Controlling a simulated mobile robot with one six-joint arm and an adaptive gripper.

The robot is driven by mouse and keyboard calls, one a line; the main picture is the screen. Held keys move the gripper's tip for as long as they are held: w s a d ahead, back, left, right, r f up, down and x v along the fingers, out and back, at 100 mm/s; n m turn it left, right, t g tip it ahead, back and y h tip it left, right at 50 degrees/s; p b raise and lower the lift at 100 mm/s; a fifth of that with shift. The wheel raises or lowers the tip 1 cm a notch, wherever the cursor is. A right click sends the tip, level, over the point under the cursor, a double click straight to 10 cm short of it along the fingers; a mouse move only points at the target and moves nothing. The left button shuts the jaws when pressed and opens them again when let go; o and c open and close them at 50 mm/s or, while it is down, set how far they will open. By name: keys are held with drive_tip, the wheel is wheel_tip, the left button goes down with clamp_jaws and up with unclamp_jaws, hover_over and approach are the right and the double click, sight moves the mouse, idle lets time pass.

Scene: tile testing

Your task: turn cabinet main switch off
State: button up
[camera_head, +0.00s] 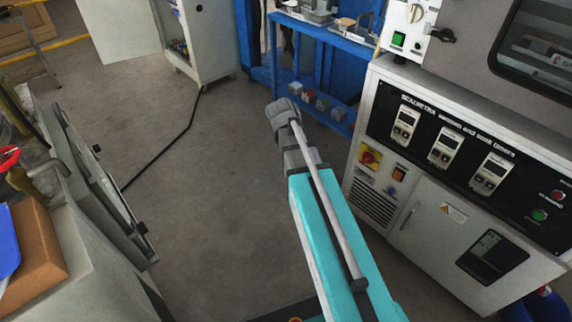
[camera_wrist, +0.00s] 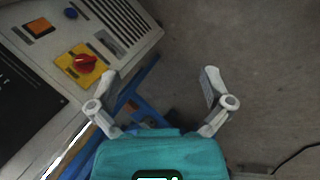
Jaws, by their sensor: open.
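The cabinet main switch (camera_head: 370,158) is a red rotary knob on a yellow plate, on the front of the grey cabinet (camera_head: 440,200) at the right. It also shows in the wrist view (camera_wrist: 86,63), at the upper left. The knob's exact setting is too small to read. The left finger appears close below and right of the switch in the picture; I see no contact. In the head view my arm reaches out left of the cabinet, and the fingers cannot be made out.
An orange rocker switch (camera_head: 399,173) sits right of the main switch, with vent slots below. Timers (camera_head: 446,146) line the black panel above. A blue shelf (camera_head: 318,100) stands behind. A grey machine (camera_head: 90,170) is at left. The floor (camera_head: 220,200) between is clear except a black cable.

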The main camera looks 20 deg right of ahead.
drive_tip(key=s+a+r+n+t+y+p, duration=0.1)
drive_tip(key=s+a+n+y+p, duration=0.1)
drive_tip(key=a, duration=0.5)
drive_tip(key=shift+s+a+r+n+t, duration=0.3)
drive_tip(key=shift+s+n, duration=0.1)
drive_tip(key=shift+s, duration=0.45)
drive_tip(key=shift+c, duration=0.8)
drive_tip(key=shift+s+a+y, duration=0.25)
drive_tip(key=shift+y, duration=0.05)
drive_tip(key=shift+c, duration=1.2)
drive_tip(key=shift+n+t+y, duration=0.4)
drive_tip(key=shift+n+y, duration=0.3)
drive_tip(key=shift+n, duration=0.1)
drive_tip(key=s+a, duration=0.1)
drive_tip(key=a, duration=0.1)
drive_tip(key=s+a, duration=0.1)
drive_tip(key=a, duration=0.1)
drive_tip(key=shift+s+f, duration=0.1)
drive_tip(key=shift+s, duration=0.2)
drive_tip(key=c, duration=0.6)
drive_tip(key=shift+s+a, duration=0.1)
drive_tip(key=shift+a, duration=0.25)
drive_tip(key=shift+c, duration=1.2)
clamp_jaws()
